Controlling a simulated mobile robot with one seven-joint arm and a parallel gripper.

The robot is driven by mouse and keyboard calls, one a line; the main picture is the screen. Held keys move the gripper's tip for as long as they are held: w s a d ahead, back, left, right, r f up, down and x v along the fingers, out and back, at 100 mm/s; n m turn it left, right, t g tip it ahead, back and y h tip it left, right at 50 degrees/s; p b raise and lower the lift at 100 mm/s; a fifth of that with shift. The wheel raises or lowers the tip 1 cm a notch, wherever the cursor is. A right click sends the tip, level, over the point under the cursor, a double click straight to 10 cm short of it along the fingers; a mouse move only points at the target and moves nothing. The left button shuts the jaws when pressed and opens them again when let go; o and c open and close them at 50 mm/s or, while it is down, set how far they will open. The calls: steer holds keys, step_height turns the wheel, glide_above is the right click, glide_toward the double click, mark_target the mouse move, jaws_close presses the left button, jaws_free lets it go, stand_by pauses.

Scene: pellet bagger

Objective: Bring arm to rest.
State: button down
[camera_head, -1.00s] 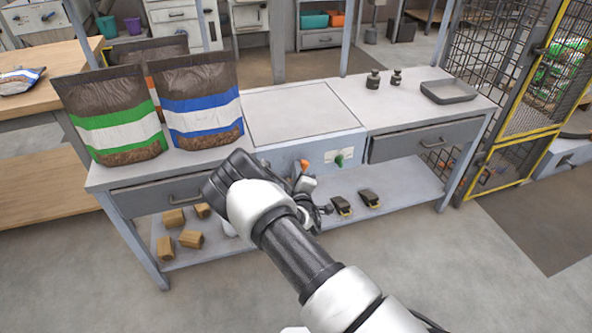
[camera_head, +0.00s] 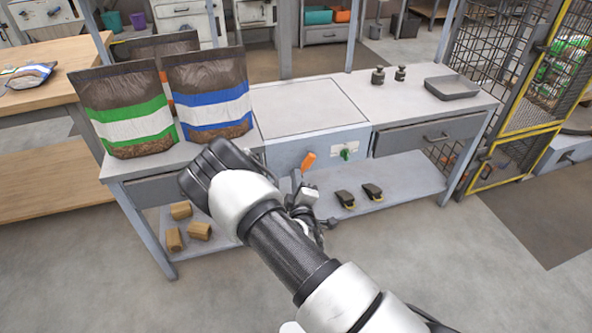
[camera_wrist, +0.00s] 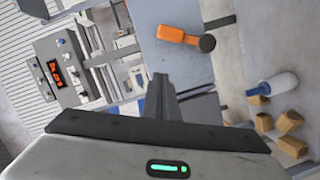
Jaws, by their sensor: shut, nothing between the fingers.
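My arm reaches up from the lower right in the head view, its wrist in front of the bench's left drawer. My gripper is partly hidden behind the wrist there. In the wrist view my gripper (camera_wrist: 163,98) shows with its fingers together and empty. It stands apart from the bench (camera_head: 415,134). An orange lever (camera_head: 308,161) on the bench's front panel is just beyond the gripper; in the wrist view an orange handle (camera_wrist: 176,35) with a dark knob stands out near the top.
Pellet bags with a green band (camera_head: 125,114) and a blue band (camera_head: 208,98) stand on the bench's left. A grey tray (camera_head: 452,88) and two dark weights (camera_head: 378,77) are at its right. Wooden blocks (camera_head: 199,231) lie on the lower shelf. Floor in front is clear.

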steer(key=shift+s, duration=0.1)
stand_by(0.4)
steer(key=w+d+r+m+g+h, duration=0.15)
steer(key=d+r+m+g, duration=0.25)
steer(key=r+m, duration=0.5)
steer(key=s+d+r+m+g+y, duration=0.1)
steer(key=s+r+g, duration=0.1)
steer(key=s+r, duration=0.35)
steer(key=s+d+r+m+g, duration=0.1)
steer(key=s+r, duration=0.2)
steer(key=r, duration=0.5)
steer(key=s+d+r+m+g, duration=0.15)
steer(key=s+r, duration=0.25)
steer(key=s, duration=0.5)
steer(key=s+d+r+g, duration=0.1)
steer(key=s+d+r, duration=0.15)
steer(key=s, duration=0.65)
steer(key=s+d+r+m+g, duration=0.15)
steer(key=s+r, duration=0.25)
steer(key=s, duration=0.6)
step_height(320, 180, up, 23)
steer(key=p, duration=2.2)
steer(key=shift+s+d+p, duration=0.15)
steer(key=shift+p, duration=0.2)
